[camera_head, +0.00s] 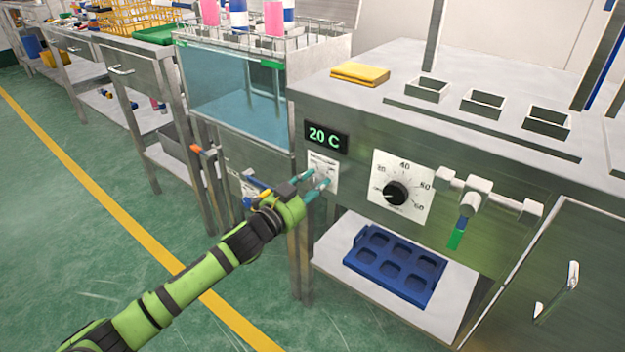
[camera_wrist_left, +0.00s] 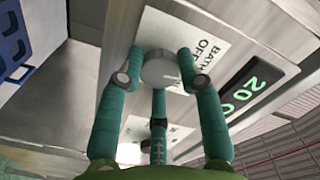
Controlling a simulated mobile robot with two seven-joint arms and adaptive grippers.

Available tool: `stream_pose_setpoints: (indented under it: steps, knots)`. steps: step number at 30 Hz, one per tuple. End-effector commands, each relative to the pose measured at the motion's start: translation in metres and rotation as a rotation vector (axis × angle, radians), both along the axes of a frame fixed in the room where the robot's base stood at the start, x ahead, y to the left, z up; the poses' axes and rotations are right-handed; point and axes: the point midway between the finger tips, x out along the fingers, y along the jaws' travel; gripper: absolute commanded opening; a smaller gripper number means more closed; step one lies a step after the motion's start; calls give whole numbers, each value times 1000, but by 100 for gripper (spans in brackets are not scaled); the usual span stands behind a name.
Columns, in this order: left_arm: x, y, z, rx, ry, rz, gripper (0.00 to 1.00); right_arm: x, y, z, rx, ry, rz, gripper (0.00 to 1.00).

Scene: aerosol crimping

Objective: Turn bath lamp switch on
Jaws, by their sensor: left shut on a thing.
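The bath lamp switch is a round grey knob (camera_wrist_left: 160,69) on a white plate with black print, where "BATH" and "OFF" can be read in the left wrist view (camera_wrist_left: 215,42). In the head view the plate (camera_head: 331,163) is on the steel front panel, below the "20 C" display (camera_head: 326,138). My left gripper (camera_head: 318,182) is at this plate, its teal fingers shut around the knob from several sides. The fingers hide much of the plate in the head view, and the knob's exact setting cannot be told. My right gripper is not in view.
A black dial (camera_head: 396,192) and a valve with a green-tipped handle (camera_head: 467,207) are right of the plate. Below, a blue tray (camera_head: 395,264) lies on a shelf. A glass-fronted bath (camera_head: 230,85) stands left. The green floor at front left is clear.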

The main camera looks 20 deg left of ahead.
Motion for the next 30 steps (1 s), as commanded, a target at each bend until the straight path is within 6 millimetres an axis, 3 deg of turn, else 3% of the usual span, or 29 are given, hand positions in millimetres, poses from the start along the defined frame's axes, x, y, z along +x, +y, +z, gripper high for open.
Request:
stream_pose_setpoints:
  steps: [1,3,18,30]
  knots:
    - [0,-3,10,20,-24,-7,4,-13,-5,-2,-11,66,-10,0]
    - [0,-3,10,60,-40,-8,4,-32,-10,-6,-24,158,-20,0]
    - [0,-5,9,436,-178,-8,4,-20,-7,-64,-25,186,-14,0]
    - [0,-7,6,643,-255,-10,4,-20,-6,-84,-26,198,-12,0]
